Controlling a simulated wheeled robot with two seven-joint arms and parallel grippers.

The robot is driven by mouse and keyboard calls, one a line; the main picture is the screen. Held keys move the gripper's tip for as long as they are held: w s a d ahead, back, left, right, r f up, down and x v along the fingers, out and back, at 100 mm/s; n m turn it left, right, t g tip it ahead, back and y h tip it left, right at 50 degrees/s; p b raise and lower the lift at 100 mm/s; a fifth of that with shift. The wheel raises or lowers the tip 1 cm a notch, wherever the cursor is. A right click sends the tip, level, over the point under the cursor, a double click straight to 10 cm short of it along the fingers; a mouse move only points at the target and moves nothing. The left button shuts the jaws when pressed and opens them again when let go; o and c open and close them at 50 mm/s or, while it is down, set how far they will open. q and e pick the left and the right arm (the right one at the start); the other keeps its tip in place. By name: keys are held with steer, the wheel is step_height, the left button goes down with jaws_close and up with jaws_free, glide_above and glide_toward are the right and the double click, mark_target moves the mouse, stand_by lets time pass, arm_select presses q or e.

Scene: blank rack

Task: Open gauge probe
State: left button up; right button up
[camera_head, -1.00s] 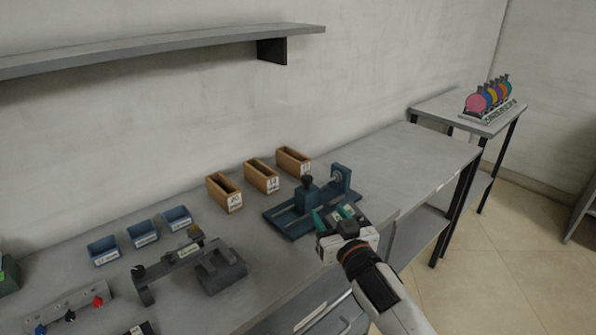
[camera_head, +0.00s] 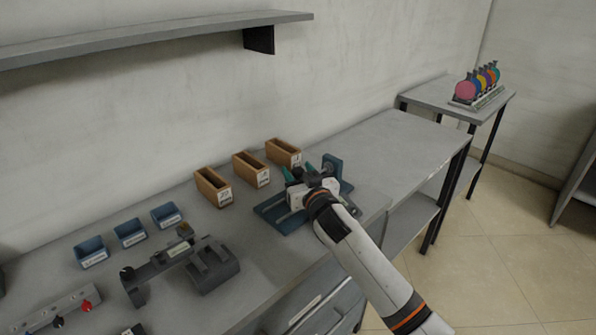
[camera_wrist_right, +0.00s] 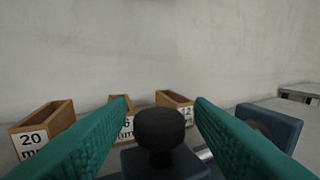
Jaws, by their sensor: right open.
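The blue gauge (camera_head: 270,213) stands on the bench, with a long base and an upright end block (camera_head: 333,164). In the right wrist view its black round knob (camera_wrist_right: 160,128) sits on the blue probe block (camera_wrist_right: 163,161), with the end block (camera_wrist_right: 283,126) to the right. My right gripper (camera_head: 299,172) is over the gauge and hides much of its middle. In the wrist view its two teal fingers (camera_wrist_right: 162,101) are open, one on each side of the knob, with gaps showing. The knob is not gripped. My left gripper is out of view.
Wooden boxes stand behind the gauge, one labelled 20 mm (camera_wrist_right: 43,128). Blue bins (camera_head: 130,232) and a dark grey fixture (camera_head: 213,264) are to the left. The bench's right part (camera_head: 400,150) is clear. A side table holds coloured discs (camera_head: 478,84).

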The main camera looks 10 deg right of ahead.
steer(key=shift+w+a, duration=0.15)
steer(key=shift+w, duration=0.2)
steer(key=shift+c, duration=0.2)
jaws_close()
steer(key=shift+s+a, duration=0.7)
steer(key=shift+a, duration=0.2)
steer(key=shift+s+a, duration=0.7)
steer(key=shift+a, duration=0.15)
steer(key=shift+o, duration=0.2)
jaws_free()
steer(key=shift+w+d, duration=0.1)
steer(key=v, duration=1.2)
